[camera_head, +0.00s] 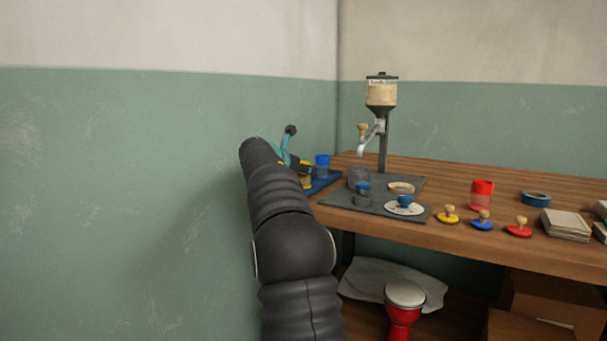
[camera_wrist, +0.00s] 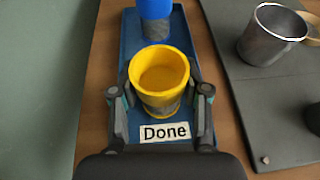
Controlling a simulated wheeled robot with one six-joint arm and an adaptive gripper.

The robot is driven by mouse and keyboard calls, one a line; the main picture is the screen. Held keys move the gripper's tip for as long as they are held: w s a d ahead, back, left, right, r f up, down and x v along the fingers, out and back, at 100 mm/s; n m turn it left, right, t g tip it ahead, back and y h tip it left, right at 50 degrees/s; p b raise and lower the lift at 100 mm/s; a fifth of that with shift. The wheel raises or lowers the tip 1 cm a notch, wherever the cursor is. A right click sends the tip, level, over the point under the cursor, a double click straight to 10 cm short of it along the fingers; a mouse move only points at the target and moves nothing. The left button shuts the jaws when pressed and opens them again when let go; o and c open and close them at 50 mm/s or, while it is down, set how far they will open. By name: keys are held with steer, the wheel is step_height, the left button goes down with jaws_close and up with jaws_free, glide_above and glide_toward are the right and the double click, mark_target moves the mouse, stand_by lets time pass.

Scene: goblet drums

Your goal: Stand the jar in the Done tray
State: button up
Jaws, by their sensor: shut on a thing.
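The yellow jar (camera_wrist: 160,80) is upright between the fingers of my gripper (camera_wrist: 160,95), which is shut on it. In the wrist view it is over the front part of the blue Done tray (camera_wrist: 128,40), just behind the "Done" label (camera_wrist: 166,132). I cannot tell whether its base touches the tray floor. A blue jar (camera_wrist: 155,20) stands in the tray behind it. In the head view, the tray (camera_head: 325,182) is at the table's left end, with the blue jar (camera_head: 322,161) in it. My arm hides most of the yellow jar (camera_head: 306,178) there.
A dark mat (camera_head: 340,200) right of the tray holds a grey metal cup (camera_wrist: 275,35), a dispenser (camera_head: 381,95) and a ring (camera_head: 401,188). Further right are a red jar (camera_head: 482,194), several stamps and blue tape (camera_head: 535,199). The wall is close on the left.

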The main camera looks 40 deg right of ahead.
steer(key=o, duration=1.3)
steer(key=shift+a+r, duration=0.15)
steer(key=v, duration=1.1)
steer(key=shift+s+a, duration=0.15)
steer(key=shift+a, duration=0.15)
steer(key=shift+r, duration=0.15)
